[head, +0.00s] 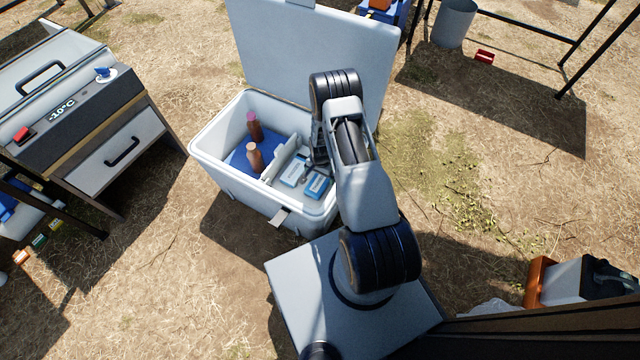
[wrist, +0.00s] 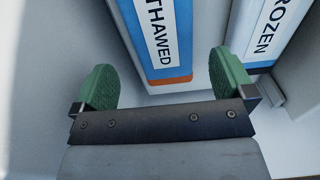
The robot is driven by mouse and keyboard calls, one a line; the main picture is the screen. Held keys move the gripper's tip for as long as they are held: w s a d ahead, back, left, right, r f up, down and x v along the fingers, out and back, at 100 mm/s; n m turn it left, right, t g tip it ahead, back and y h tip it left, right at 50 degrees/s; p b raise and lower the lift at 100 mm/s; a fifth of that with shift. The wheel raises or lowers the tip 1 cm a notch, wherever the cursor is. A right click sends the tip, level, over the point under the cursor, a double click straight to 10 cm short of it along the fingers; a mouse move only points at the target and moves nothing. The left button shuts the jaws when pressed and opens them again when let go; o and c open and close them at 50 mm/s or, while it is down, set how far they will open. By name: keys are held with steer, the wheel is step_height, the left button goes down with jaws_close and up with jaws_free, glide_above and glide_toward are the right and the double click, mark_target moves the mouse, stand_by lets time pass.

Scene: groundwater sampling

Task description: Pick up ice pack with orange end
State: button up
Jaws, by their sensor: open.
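In the wrist view, a blue ice pack (wrist: 143,38) with a white "THAWED" label has an orange strip across its near end. My gripper (wrist: 164,86) is open, its green fingertips standing apart on either side of that end. I see no grip on the pack. A second blue pack (wrist: 265,55), labelled "FROZEN", lies to the right, beyond the right fingertip. In the head view, two blue-and-white packs (head: 294,171) (head: 318,184) lie in the right part of the cooler (head: 240,198); their labels are too small to read. My arm hides the gripper there.
The cooler's raised lid (head: 300,50) stands behind my arm. A divider (head: 280,158) separates the packs from two brown bottles (head: 255,130) (head: 254,160) on the blue left side. The cooler walls are close around the gripper. A freezer cabinet (head: 110,150) stands to the left.

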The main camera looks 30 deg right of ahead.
mark_target(320, 180)
steer(key=shift+w+a+f+b, duration=0.1)
steer(key=shift+f+b, duration=0.6)
steer(key=shift+f, duration=0.7)
steer(key=shift+w+f+b, duration=0.1)
steer(key=shift+f+b, duration=0.6)
steer(key=shift+f, duration=0.7)
steer(key=shift+r, duration=0.1)
steer(key=c, duration=1.1)
